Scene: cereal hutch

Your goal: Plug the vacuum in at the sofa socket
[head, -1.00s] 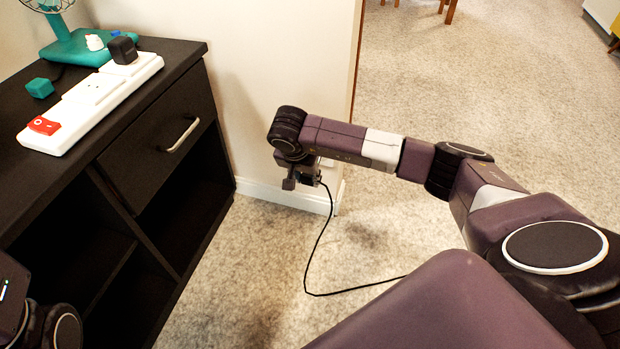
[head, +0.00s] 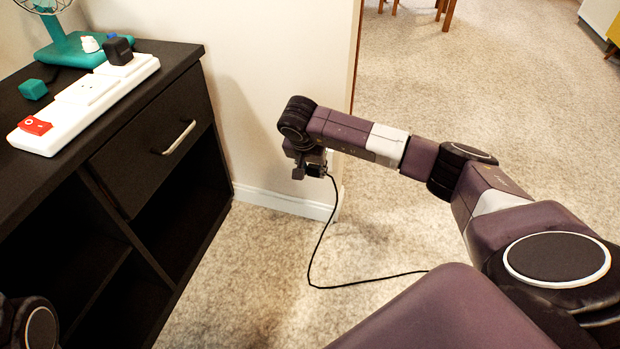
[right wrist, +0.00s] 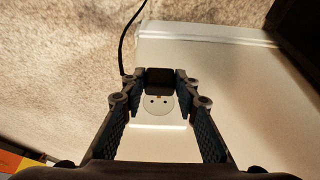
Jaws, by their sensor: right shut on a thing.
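My right gripper (head: 312,172) is low beside the wall end, just above the baseboard, and is shut on a dark plug. In the right wrist view the black plug (right wrist: 160,79) sits between the two fingertips. A black cord (head: 318,247) hangs from the gripper to the carpet and runs right behind my arm. A round white wall socket (right wrist: 157,106) with two holes shows just below the plug in the right wrist view. The plug overlaps its upper edge; I cannot tell whether they touch. The vacuum is not in view. My left gripper is out of view.
A black cabinet (head: 150,165) with a drawer stands at left. On it are a white power strip (head: 62,124) with a red switch (head: 34,126), a black plug (head: 119,50), and a teal fan (head: 72,48). A white baseboard (head: 280,201) lines the wall.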

